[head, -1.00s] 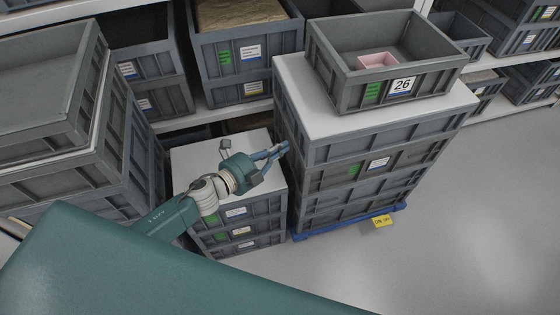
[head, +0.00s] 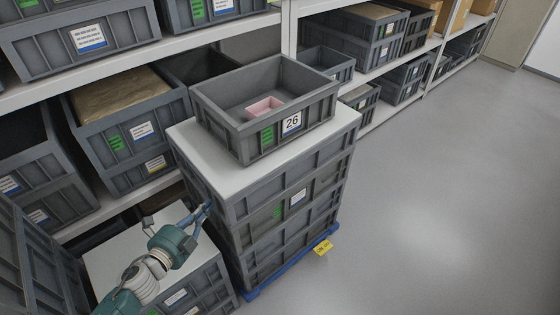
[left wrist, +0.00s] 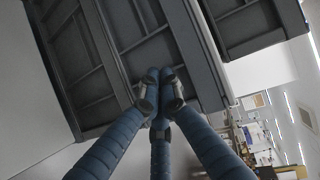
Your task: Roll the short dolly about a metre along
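A blue dolly (head: 294,264) stands on the floor, mostly hidden under a stack of grey crates (head: 288,205) with a pale lid (head: 205,165). A yellow tag (head: 323,247) is at its front edge. An open grey bin marked 26 (head: 292,123) sits on the lid and holds a small pink tray (head: 264,106). My left gripper (head: 203,212) is at the stack's left side, fingertips together at the crate wall. In the left wrist view its blue fingers (left wrist: 160,92) meet before the ribbed grey wall (left wrist: 135,40), with nothing seen between them. Contact is hard to tell. My right gripper is out of view.
A lower crate stack with a pale top (head: 125,262) stands close to the left of the dolly stack. Shelving with crates (head: 130,125) runs behind, and more shelves (head: 375,115) continue to the right. The grey floor (head: 430,210) on the right is clear.

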